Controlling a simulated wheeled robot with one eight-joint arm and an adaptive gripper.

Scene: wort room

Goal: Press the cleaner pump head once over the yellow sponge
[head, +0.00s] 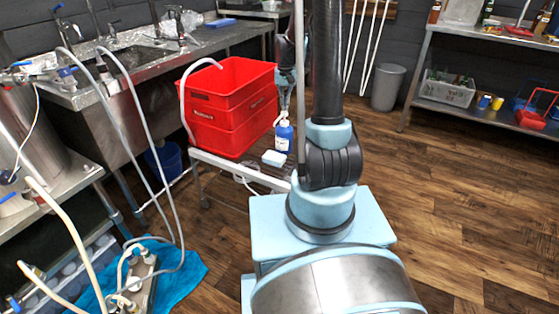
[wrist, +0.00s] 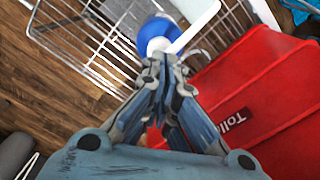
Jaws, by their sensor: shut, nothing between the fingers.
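The cleaner bottle (head: 284,137) is blue with a white label and stands upright on a low wire rack. In the wrist view, the blue bottle (wrist: 154,30) shows from above, with its white pump head and spout (wrist: 192,32) pointing to the upper right. My gripper (head: 285,108) is shut and empty, with its fingertips (wrist: 163,58) right above or at the pump head; contact cannot be told. A pale block (head: 274,158) lies in front of the bottle, and its pale surface shows at the top of the wrist view (wrist: 197,8). I see no yellow on it.
Red stacked crates (head: 228,105) stand on the rack (head: 235,168) left of the bottle; they fill the right of the wrist view (wrist: 255,100). A sink counter with hoses is at left. Wooden floor (head: 460,180) at right is clear.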

